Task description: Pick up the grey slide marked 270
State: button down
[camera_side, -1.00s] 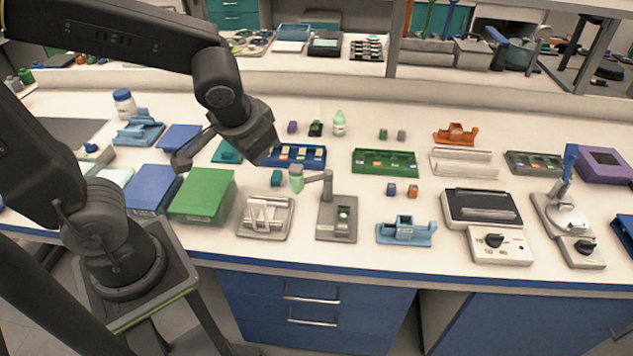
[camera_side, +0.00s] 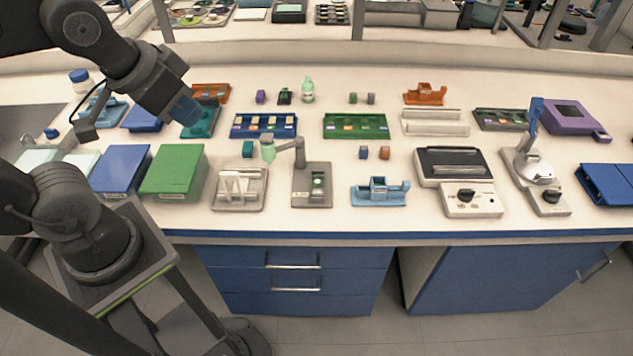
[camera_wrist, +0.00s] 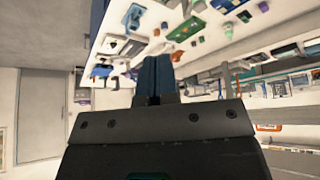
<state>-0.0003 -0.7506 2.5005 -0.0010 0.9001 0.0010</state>
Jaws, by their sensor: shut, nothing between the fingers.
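No marking 270 can be read in either view. I cannot tell which piece is the grey slide. A small grey block (camera_side: 371,98) stands behind the green tray (camera_side: 338,133). The blue rack (camera_side: 236,127) and the green tray hold several small slide-like pieces, too small to read. My gripper (camera_side: 187,111) is shut and empty, above the back left of the bench, over or in front of a teal holder (camera_side: 203,130). In the wrist view its blue fingers (camera_wrist: 155,76) are together, with nothing between them.
A green box (camera_side: 173,169) and a blue box (camera_side: 120,168) stand at the left front. A grey stand with an arm (camera_side: 312,186), a light blue holder (camera_side: 378,193) and a white device (camera_side: 470,200) line the front. Bare bench shows between the rows.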

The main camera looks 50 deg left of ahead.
jog(key=c, duration=1.8)
grip_release()
jog(key=shift+o, duration=0.6)
jog(key=shift+w, duration=0.2)
jog(key=o, duration=0.6)
jog(key=w+f+n+g, duration=0.1)
jog(key=w+n, duration=0.1)
jog(key=w, duration=0.5)
jog(key=shift+w+d+f+g, duration=0.15)
jog(key=shift+w+f+g, duration=0.05)
jog(key=shift+w+g, duration=0.1)
jog(key=n+g, duration=0.4)
jog(key=n, duration=0.3)
send_over(318, 183)
notch_tip(318, 183, down, 22)
jog(key=shift+s+f, duration=0.1)
jog(key=shift+f, duration=3.9)
